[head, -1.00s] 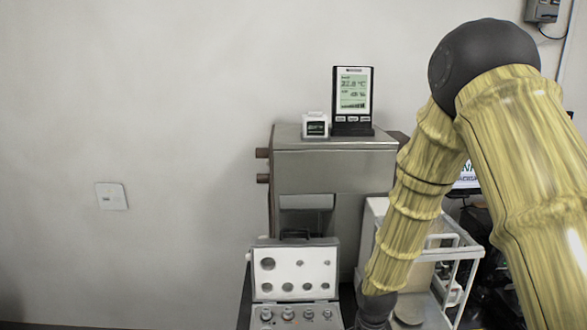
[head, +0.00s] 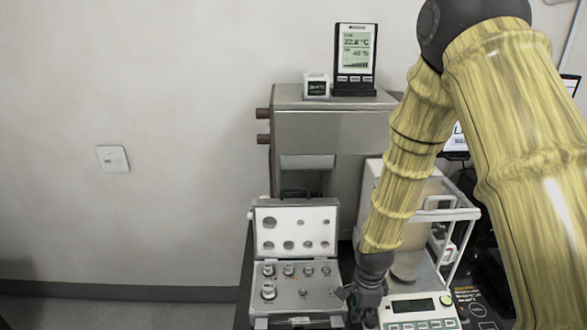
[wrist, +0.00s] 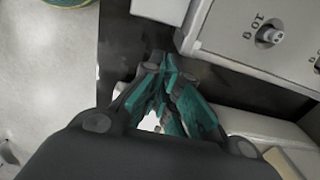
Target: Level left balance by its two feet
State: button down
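My gripper (head: 360,303) points down just left of the balance's display, beside the weight case. In the wrist view my gripper (wrist: 163,66) has its teal-padded fingers drawn together at the tips, with nothing visibly held. A pale surface at the wrist view's lower right may be the balance.
An open weight case (head: 293,269) with several metal weights lies left of my gripper; its corner (wrist: 215,40) is close in the wrist view. A grey metal cabinet (head: 330,131) behind carries a climate display (head: 355,55). A dark panel (head: 479,308) sits right of the balance.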

jog(key=shift+s+f+p, duration=0.35)
jog(key=shift+s, duration=0.2)
jog(key=shift+s+f+p, duration=0.3)
jog(key=shift+s+p, duration=0.05)
jog(key=shift+s, duration=0.15)
jog(key=shift+a, duration=0.3)
dwell(0.3)
jog(key=shift+a+r+p, duration=0.1)
jog(key=shift+r+p, duration=0.2)
jog(key=shift+p, duration=0.2)
jog(key=shift+w+a+r+p, duration=0.1)
jog(key=shift+w+r+p, duration=0.05)
jog(key=shift+r+p, duration=0.5)
jog(key=r+p, duration=0.2)
jog(key=r, duration=0.1)
jog(key=r+p, duration=0.1)
jog(key=shift+w+d+r, duration=0.2)
jog(key=shift+w+r, duration=0.1)
jog(key=shift+w, duration=0.05)
